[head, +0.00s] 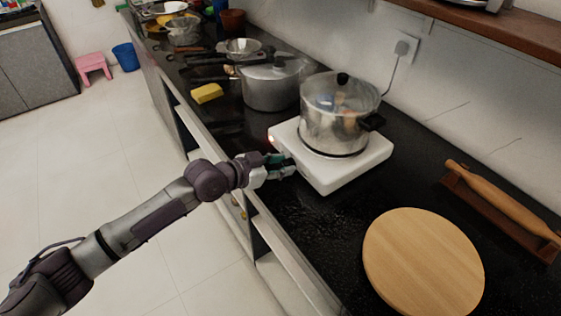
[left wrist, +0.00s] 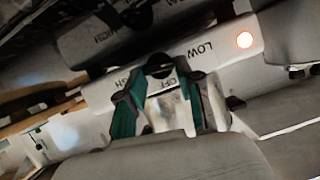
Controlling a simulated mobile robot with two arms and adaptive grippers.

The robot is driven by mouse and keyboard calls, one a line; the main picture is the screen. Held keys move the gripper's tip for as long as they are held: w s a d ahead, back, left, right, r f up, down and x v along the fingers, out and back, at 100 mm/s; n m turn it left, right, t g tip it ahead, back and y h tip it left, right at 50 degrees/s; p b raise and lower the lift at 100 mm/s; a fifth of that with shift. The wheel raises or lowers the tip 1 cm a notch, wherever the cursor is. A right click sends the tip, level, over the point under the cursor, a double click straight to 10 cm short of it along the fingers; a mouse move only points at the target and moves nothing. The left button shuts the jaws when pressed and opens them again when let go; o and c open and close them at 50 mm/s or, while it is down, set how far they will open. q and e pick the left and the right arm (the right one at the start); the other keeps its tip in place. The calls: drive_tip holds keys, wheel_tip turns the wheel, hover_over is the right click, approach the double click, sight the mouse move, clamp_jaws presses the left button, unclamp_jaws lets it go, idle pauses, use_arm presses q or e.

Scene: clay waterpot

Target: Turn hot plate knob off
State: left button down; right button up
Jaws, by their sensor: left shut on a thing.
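The white hot plate (head: 338,180) sits on the black counter with a lidded steel pot (head: 335,125) on it. My left gripper (head: 284,166) is at its front left side. In the left wrist view the gripper's green-padded fingers (left wrist: 160,88) are shut on the black knob (left wrist: 159,65), which shows between their tips. My right gripper is not in view.
A pressure cooker (head: 270,88) stands behind the hot plate, with a yellow sponge (head: 207,93) near the counter edge. A round wooden board (head: 423,262) and a rolling pin (head: 503,205) on a stand lie at the right.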

use_arm(q)
drive_tip(key=shift+s+d+m+t+y+p, duration=0.2)
drive_tip(key=shift+m+t+y+p, duration=0.3)
drive_tip(key=shift+m+p, duration=0.5)
drive_tip(key=shift+f+m+t+p, duration=0.15)
drive_tip(key=shift+m+t+p, duration=0.25)
drive_tip(key=shift+m+t, duration=0.3)
drive_tip(key=shift+s, duration=0.1)
drive_tip(key=c, duration=0.8)
unclamp_jaws()
drive_tip(key=shift+o, duration=0.2)
drive_tip(key=v, duration=1.2)
